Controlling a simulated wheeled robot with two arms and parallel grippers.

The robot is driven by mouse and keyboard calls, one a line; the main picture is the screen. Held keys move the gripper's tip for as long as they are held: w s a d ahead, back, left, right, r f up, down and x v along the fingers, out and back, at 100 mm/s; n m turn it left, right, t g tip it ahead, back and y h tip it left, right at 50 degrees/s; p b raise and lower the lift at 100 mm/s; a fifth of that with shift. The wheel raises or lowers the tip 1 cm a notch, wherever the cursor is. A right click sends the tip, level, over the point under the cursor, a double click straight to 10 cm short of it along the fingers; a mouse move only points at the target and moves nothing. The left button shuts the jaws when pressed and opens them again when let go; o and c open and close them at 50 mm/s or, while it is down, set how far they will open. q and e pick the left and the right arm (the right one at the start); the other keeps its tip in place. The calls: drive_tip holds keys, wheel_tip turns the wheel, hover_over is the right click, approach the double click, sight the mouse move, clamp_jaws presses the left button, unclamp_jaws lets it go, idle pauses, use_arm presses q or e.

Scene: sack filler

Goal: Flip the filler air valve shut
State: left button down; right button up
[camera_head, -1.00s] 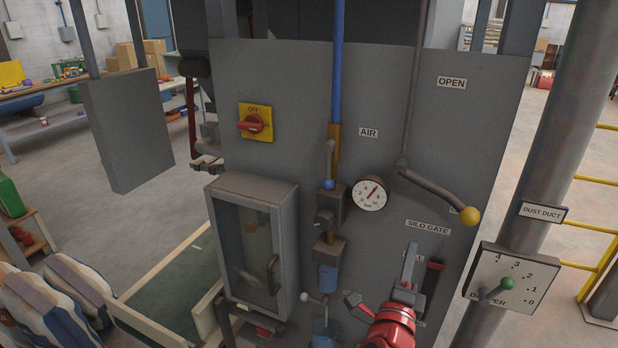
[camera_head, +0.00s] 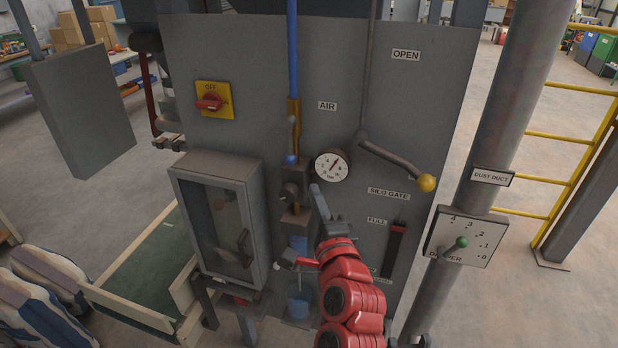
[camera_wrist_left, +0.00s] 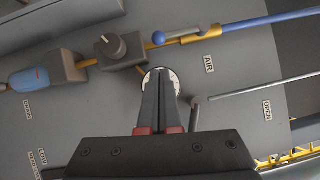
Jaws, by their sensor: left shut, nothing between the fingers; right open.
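The air valve's grey lever (camera_head: 291,135) with a blue ball end (camera_head: 291,159) lies roughly along the vertical pipe, left of the AIR label (camera_head: 327,106). The blue ball (camera_wrist_left: 159,38) and yellow valve body (camera_wrist_left: 205,34) show in the left wrist view. My left gripper (camera_head: 315,190) is shut and empty, in front of the panel just below the pressure gauge (camera_head: 332,167). In the left wrist view its closed fingers (camera_wrist_left: 161,75) cover much of the gauge, apart from the blue ball. A dark piece of my right gripper (camera_head: 414,341) shows at the bottom edge, mostly cut off.
A regulator knob (camera_head: 290,192) sits below the valve. The silo gate lever with its yellow ball (camera_head: 426,183) sticks out right of the gauge. A glazed cabinet (camera_head: 218,220) stands out at left. The dust damper plate (camera_head: 466,237) is at right.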

sight(291, 141)
use_arm(q)
drive_tip(key=p+x, duration=0.3)
drive_tip(key=x, duration=0.5)
drive_tip(key=shift+w+r+p, duration=0.15)
drive_tip(key=shift+r+p, duration=0.05)
drive_tip(key=shift+p, duration=0.1)
drive_tip(key=shift+w+a+f, duration=0.1)
drive_tip(key=shift+w+f, duration=0.05)
drive_tip(key=shift+w, duration=0.35)
drive_tip(key=shift+w+a+f+m, duration=0.15)
drive_tip(key=shift+a+m, duration=0.1)
drive_tip(key=shift+m, duration=0.15)
